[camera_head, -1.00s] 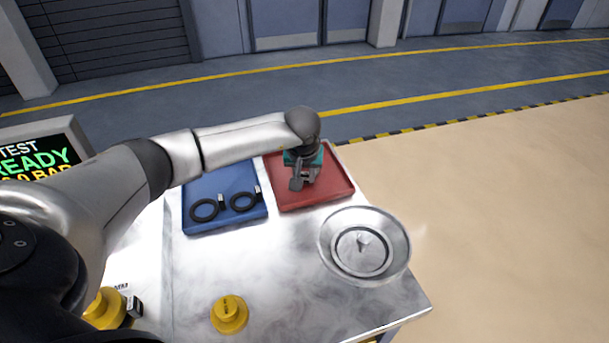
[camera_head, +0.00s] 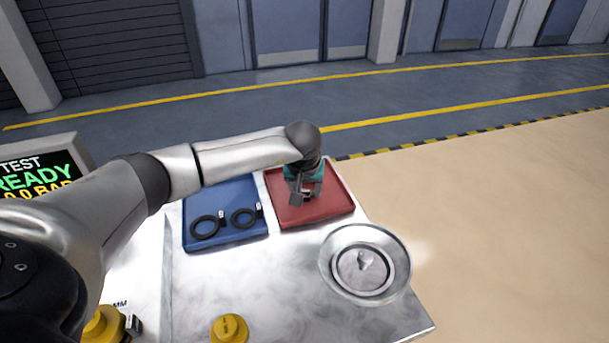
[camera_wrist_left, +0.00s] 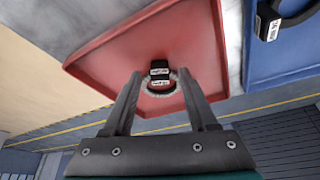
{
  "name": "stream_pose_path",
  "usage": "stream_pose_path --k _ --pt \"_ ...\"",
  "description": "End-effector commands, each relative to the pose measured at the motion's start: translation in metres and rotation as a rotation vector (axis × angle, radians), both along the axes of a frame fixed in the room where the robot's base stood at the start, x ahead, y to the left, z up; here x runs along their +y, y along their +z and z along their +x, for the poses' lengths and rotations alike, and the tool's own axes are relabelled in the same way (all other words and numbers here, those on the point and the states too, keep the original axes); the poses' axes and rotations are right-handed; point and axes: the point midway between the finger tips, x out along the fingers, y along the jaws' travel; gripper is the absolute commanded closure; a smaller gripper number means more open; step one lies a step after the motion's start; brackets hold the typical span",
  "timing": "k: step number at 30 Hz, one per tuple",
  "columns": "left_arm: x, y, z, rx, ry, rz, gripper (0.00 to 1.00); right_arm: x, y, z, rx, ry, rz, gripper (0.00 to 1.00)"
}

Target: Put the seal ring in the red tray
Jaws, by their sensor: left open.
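The red tray (camera_head: 340,207) lies on the metal bench top, right of the blue tray. My left gripper (camera_head: 306,199) is open and low over the red tray. In the left wrist view, a small pale-rimmed ring (camera_wrist_left: 161,92) with a dark tab and white labels lies in the red tray (camera_wrist_left: 105,62). It shows between the open fingers (camera_wrist_left: 161,76), which stand to either side of it. I cannot tell whether the fingers touch it. In the head view the gripper mostly hides this ring. My right gripper is not in view.
The blue tray (camera_head: 182,246) holds two black rings, a larger one (camera_head: 206,227) and a smaller one (camera_head: 243,217), with tags. A round metal dish (camera_head: 327,282) stands at the bench's right. Yellow knobs (camera_head: 229,329) are at the front. A display (camera_head: 38,172) is at left.

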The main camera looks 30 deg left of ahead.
Motion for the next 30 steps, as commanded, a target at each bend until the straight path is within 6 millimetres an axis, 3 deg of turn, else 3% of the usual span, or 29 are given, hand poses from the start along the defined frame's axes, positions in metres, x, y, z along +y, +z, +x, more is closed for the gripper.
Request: stream_pose_path --k 9,16,21,30 --pt "-0.01 0.058 -0.02 -0.004 -0.002 0.002 0.42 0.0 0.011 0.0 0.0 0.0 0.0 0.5" --pt "-0.017 0.091 -0.033 -0.002 -0.001 0.001 0.42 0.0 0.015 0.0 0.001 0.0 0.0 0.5" --pt "-0.019 0.101 -0.037 0.0 0.0 0.001 0.42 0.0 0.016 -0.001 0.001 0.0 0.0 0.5" --pt "-0.02 0.102 -0.038 0.0 0.0 0.001 0.42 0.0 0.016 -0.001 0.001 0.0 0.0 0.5"
